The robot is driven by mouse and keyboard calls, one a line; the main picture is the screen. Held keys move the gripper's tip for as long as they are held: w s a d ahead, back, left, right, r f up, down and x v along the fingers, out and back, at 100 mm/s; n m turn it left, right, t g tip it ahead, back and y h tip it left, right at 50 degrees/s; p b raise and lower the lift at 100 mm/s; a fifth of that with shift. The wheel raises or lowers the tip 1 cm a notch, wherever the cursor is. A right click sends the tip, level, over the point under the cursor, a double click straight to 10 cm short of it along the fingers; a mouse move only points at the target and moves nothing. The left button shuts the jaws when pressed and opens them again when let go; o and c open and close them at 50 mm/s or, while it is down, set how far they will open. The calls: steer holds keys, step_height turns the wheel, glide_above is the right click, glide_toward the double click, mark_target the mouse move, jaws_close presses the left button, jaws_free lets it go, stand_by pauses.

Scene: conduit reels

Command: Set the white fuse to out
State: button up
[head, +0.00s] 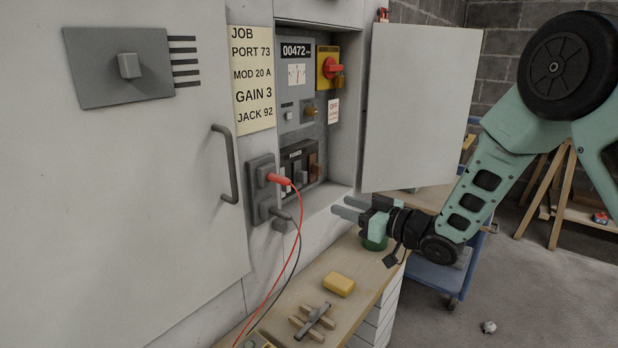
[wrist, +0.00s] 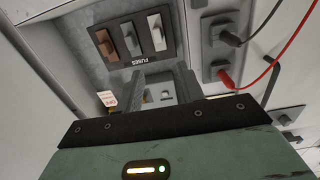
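The fuse block (head: 298,151), a dark panel marked FUSES, sits low in the open cabinet recess. In the wrist view, which shows it upside down, the white fuse (wrist: 157,32) is at the right, a grey fuse (wrist: 131,38) in the middle and a brown fuse (wrist: 104,42) at the left. In the head view the red plug partly hides the white fuse. I cannot tell how far each fuse sits in its slot. My gripper (head: 345,208) is open and empty, in front of the recess and apart from the fuses; its two fingers (wrist: 161,88) point toward the cabinet.
A red plug (head: 279,179) and a black plug (head: 281,213), with trailing cables, sit in sockets left of the recess. The open cabinet door (head: 420,108) stands to the right. A yellow block (head: 339,285) lies on the bench below. A red switch (head: 332,68) is higher up.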

steer(key=x, duration=1.7)
steer(key=shift+w+r+y, duration=0.3)
steer(key=shift+r, duration=0.1)
